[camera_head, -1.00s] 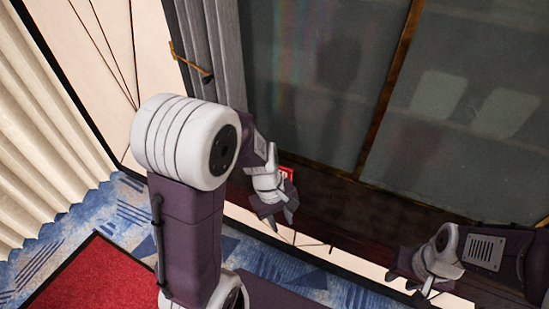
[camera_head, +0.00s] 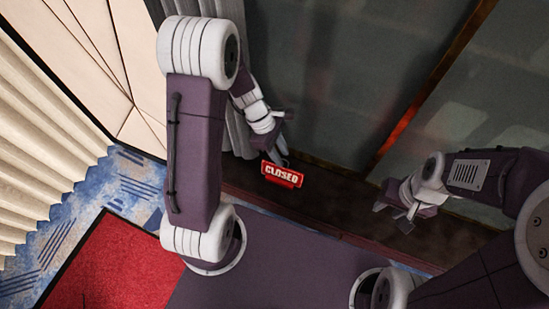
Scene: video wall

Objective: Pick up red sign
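The red sign (camera_head: 282,175) with white letters reading "CLOSED" shows near the centre, by the dark ledge below the glass. It is slightly tilted in the picture. My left gripper (camera_head: 284,150) is right above the sign, and its lower tip meets or overlaps the sign's upper edge. I cannot tell whether it grips the sign or only stands beside it, nor whether the sign rests on the ledge. My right gripper (camera_head: 394,215) is to the right of the sign, apart from it, over the ledge; its fingers look parted and empty.
The dark ledge (camera_head: 330,205) runs below large glass panels (camera_head: 330,80) with a brown upright frame (camera_head: 420,100). A grey curtain (camera_head: 236,135) hangs behind my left arm. A pale pleated curtain (camera_head: 40,150) is at the left, above blue patterned carpet (camera_head: 125,185) and a red mat (camera_head: 115,265).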

